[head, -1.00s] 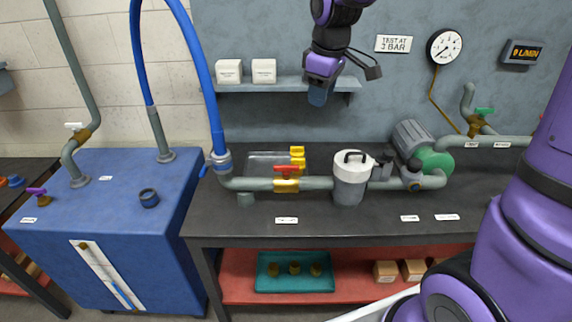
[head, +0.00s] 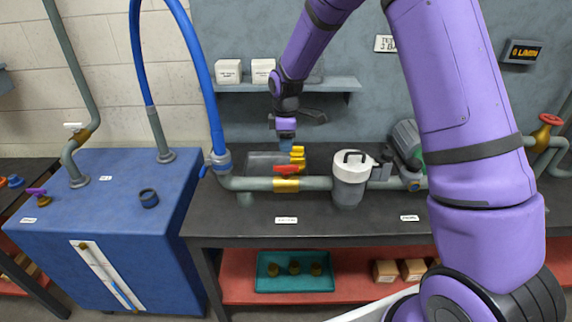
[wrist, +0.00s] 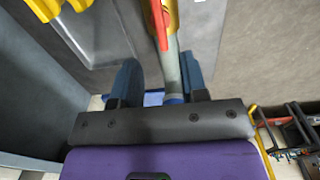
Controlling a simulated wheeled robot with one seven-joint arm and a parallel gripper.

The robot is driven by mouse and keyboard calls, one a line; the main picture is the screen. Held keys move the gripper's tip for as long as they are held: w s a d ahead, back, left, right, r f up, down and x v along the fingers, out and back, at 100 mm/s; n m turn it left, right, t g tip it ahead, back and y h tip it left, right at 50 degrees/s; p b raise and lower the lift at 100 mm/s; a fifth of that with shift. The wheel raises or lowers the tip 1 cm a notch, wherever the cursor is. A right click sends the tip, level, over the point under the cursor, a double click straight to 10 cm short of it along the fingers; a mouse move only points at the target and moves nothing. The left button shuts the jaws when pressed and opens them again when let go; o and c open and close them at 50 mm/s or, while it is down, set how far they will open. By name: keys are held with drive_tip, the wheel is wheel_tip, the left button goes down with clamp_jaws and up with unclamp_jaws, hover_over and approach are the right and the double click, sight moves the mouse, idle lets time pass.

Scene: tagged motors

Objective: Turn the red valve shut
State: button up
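A red lever-handled valve (head: 287,170) with a brass body sits on the grey pipe (head: 255,184) along the dark bench. Its handle lies along the pipe in the head view. The red handle (wrist: 159,28) also shows at the top of the wrist view, beyond my fingertips. My gripper (head: 286,147) hangs just above and seemingly behind the valve. In the wrist view my gripper (wrist: 158,72) has its two blue fingers apart, with no object held between them. A second red valve, a round handwheel (head: 551,119), is at the far right.
A white-topped filter housing (head: 350,178) stands right of the valve. A blue hose (head: 214,110) joins the pipe at left. Yellow fittings (head: 298,155) lie in a tray behind the valve. A shelf (head: 335,86) with white boxes is on the wall. My arm hides the gauge.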

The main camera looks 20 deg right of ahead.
sight(286, 170)
wheel_tip(286, 170, down, 8)
drive_tip(key=shift+f, duration=0.25)
clamp_jaws()
